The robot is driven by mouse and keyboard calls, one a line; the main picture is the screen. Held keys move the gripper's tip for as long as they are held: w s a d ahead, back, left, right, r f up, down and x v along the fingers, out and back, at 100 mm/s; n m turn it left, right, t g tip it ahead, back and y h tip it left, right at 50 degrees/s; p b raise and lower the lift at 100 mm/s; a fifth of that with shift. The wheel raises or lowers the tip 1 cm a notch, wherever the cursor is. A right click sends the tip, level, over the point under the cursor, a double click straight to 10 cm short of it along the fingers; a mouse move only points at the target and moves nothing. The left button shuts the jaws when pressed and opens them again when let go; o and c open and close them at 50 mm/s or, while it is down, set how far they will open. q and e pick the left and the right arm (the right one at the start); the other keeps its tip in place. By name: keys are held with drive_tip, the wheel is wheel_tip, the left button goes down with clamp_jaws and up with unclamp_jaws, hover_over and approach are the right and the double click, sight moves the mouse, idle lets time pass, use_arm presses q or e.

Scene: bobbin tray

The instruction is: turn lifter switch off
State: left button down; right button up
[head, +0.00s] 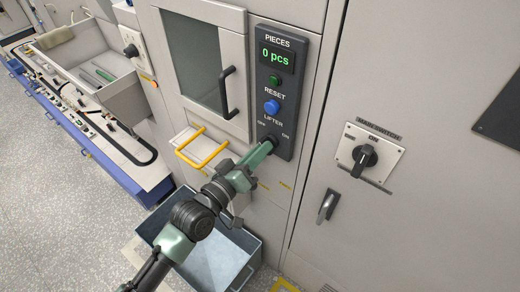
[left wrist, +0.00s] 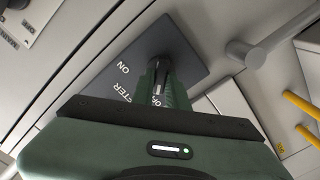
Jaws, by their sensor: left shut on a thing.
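The lifter switch (head: 271,139) is a small dark knob at the bottom of the dark control panel (head: 291,72), under the word LIFTER, with OFF to its left and ON to its right. My left gripper (head: 263,150) reaches it from below left and is shut on it. In the left wrist view the two green fingers (left wrist: 157,90) close around the dark knob (left wrist: 156,64), with the ON lettering upside down to the left. The fingers hide most of the knob, so which way it points cannot be told. My right gripper is out of view.
A yellow handle (head: 203,148) juts out left of my gripper. A grey bin (head: 248,270) stands below. A main switch (head: 365,157) is to the right.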

use_arm(q)
drive_tip(key=shift+f, duration=0.1)
drive_tip(key=c, duration=1.4)
unclamp_jaws()
drive_tip(key=b+v, duration=0.3)
drive_tip(key=v, duration=0.5)
